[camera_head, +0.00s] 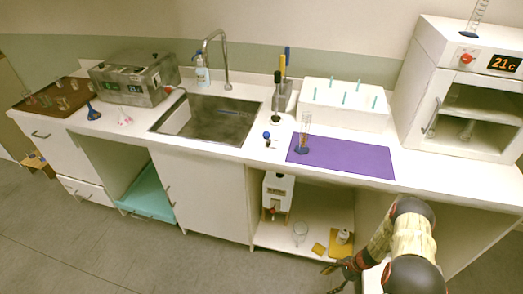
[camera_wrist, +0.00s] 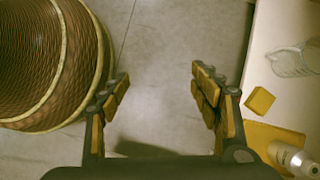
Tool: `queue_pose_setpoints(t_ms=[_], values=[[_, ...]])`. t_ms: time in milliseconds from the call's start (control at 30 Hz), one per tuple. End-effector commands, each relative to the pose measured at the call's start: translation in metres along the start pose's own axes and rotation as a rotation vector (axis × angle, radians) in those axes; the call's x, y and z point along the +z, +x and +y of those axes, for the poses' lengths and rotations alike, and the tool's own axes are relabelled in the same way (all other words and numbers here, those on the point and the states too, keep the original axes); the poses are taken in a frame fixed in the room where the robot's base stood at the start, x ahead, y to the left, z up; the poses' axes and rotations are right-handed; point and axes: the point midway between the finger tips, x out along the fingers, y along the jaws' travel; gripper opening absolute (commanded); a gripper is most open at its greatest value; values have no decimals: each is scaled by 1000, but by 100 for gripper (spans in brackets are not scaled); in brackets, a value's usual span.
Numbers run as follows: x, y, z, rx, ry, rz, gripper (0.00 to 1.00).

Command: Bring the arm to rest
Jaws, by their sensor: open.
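My arm is at the lower right of the head view, in front of the counter. My gripper (camera_head: 345,268) points down and to the left, low beside the open shelf under the counter. In the wrist view my gripper (camera_wrist: 158,100) is open, with its two fingers well apart. Nothing is between the fingers; grey floor shows there.
The lower shelf (camera_head: 275,236) holds a glass beaker (camera_head: 300,232), a yellow sponge (camera_head: 318,249) and a small bottle (camera_head: 343,237). The counter above carries a purple mat (camera_head: 345,156) and a sink (camera_head: 208,119). A ribbed brown round object (camera_wrist: 50,65) fills the wrist view's left. Floor in front is free.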

Motion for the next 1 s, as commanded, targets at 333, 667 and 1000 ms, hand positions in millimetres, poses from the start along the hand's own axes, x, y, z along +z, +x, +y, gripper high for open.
queue_pose_setpoints(t_ms=[333,667,1000], values=[[96,-146,-1,106,-401,25,63],[189,-271,23,191,-737,102,63],[276,-373,72,255,-1026,230,63]])
